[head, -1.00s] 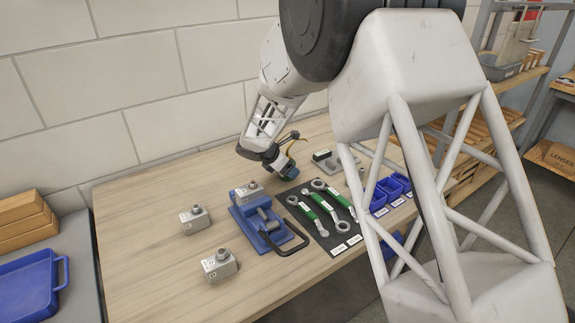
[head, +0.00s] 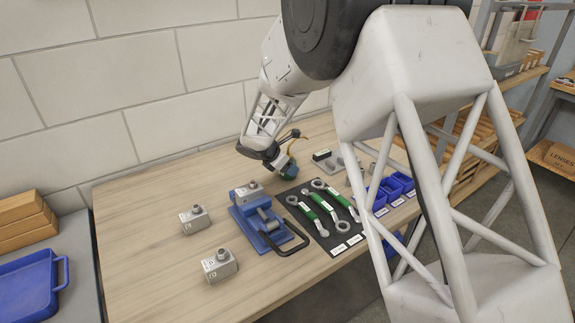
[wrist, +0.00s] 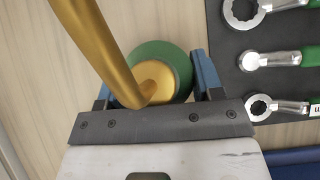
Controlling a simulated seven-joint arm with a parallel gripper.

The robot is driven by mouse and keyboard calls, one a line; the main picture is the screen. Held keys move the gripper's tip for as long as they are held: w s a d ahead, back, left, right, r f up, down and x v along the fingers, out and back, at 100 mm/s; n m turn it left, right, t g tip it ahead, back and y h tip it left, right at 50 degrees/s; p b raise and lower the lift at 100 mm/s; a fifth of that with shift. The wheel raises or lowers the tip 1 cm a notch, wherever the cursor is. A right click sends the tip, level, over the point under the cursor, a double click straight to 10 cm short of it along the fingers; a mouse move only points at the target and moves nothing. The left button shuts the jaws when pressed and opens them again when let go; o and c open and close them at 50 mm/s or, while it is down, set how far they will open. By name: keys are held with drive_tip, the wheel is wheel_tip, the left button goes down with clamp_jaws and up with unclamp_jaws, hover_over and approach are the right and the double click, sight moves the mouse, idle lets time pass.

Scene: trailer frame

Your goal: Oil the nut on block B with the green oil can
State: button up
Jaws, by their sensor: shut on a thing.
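My gripper (wrist: 153,84) is shut on the green oil can (wrist: 150,52), whose round green body sits between the blue-tipped fingers. Its brass spout (wrist: 92,38) curves up toward the camera. In the head view my gripper (head: 281,164) holds the can above the table behind the wrench mat; the can is small and partly hidden there. Grey blocks with nuts on top stand on the table: one at left (head: 194,218), one nearer the front (head: 219,266), and one at the blue vise (head: 247,190). Their letters are too small to read surely, so I cannot tell which is B.
The blue vise (head: 270,238) has a dark handle sticking out to the front right. Green-handled wrenches (head: 325,207) lie on a dark mat (head: 331,238). Blue bins (head: 378,198) stand to the right, partly behind my arm. The table's left part is clear around the blocks.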

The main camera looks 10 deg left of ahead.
sight(287, 153)
drive_tip(key=shift+w+a+r, duration=0.1)
drive_tip(key=shift+r, duration=2.4)
drive_tip(key=shift+s+a+r+n+y, duration=0.15)
drive_tip(key=shift+s+a+n+y, duration=0.2)
drive_tip(key=shift+a, duration=0.2)
drive_tip(key=shift+s+a+r+n+y, duration=2)
drive_tip(key=shift+s+a+n, duration=1.3)
drive_tip(key=shift+a, duration=1.1)
drive_tip(key=shift+s+a+r+n+y, duration=1.95)
drive_tip(key=shift+s+a+n, duration=1.3)
drive_tip(key=shift+a, duration=1.1)
drive_tip(key=s+d+f+m+h, duration=0.1)
drive_tip(key=s+d+m+h, duration=0.2)
drive_tip(key=s+m, duration=0.3)
drive_tip(key=s+d+f+m+g+h, duration=0.1)
drive_tip(key=s+d+f+m+h, duration=0.1)
drive_tip(key=s+m, duration=0.4)
drive_tip(key=shift+s+d+m+h, duration=0.2)
drive_tip(key=shift+d+m+h, duration=0.2)
drive_tip(key=shift+d+h, duration=0.35)
drive_tip(key=shift+f, duration=0.1)
